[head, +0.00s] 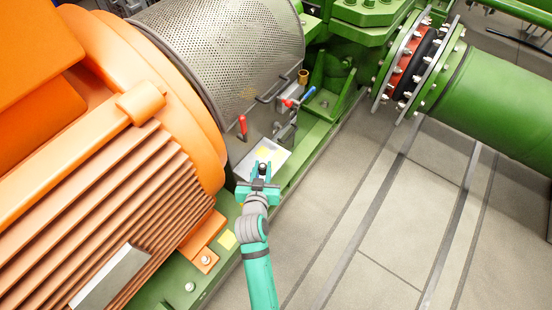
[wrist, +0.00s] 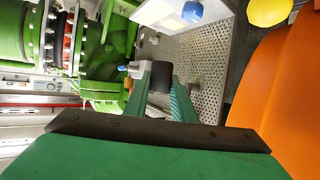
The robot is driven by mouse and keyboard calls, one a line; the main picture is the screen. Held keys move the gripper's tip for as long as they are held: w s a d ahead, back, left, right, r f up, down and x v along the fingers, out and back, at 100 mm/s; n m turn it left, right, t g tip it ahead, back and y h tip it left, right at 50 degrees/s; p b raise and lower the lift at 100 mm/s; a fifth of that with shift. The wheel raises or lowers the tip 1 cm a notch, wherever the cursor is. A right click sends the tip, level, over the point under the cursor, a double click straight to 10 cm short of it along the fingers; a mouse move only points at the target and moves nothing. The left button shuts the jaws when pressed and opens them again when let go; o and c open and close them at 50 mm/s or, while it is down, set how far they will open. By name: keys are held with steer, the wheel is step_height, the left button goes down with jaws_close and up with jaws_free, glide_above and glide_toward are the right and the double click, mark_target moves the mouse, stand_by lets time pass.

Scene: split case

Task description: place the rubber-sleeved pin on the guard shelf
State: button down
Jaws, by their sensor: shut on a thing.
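My gripper (head: 260,182) is shut on the rubber-sleeved pin (head: 262,169), whose dark round top shows above the jaws in the head view. In the wrist view the black sleeve (wrist: 156,74) sits between the two green fingers (wrist: 163,92); its lower part is hidden. The guard shelf (head: 282,161) is a pale grey plate with yellow marks beside the lower edge of the perforated guard (head: 225,45). In the head view my gripper overlaps the near part of the shelf. I cannot tell whether the pin touches it.
A red handle (head: 242,125) stands left of the shelf. Red and blue handled fittings (head: 308,94) and a brass piece (head: 303,76) lie beyond it. The orange motor (head: 120,190) is close on the left. Open floor (head: 370,230) lies to the right.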

steer(key=d+x, duration=0.2)
steer(key=x, duration=0.6)
glide_above(275, 161)
steer(key=s, duration=0.1)
step_height(275, 161, down, 5)
steer(key=shift+s+a+r, duration=0.1)
steer(key=shift+w+f, duration=0.4)
steer(key=shift+f, duration=0.05)
steer(key=shift+w+f, duration=0.15)
steer(key=shift+f, duration=0.75)
steer(key=shift+w+f, duration=0.1)
steer(key=shift+f, duration=0.8)
steer(key=c, duration=1.5)
jaws_free()
steer(key=shift+f, duration=0.15)
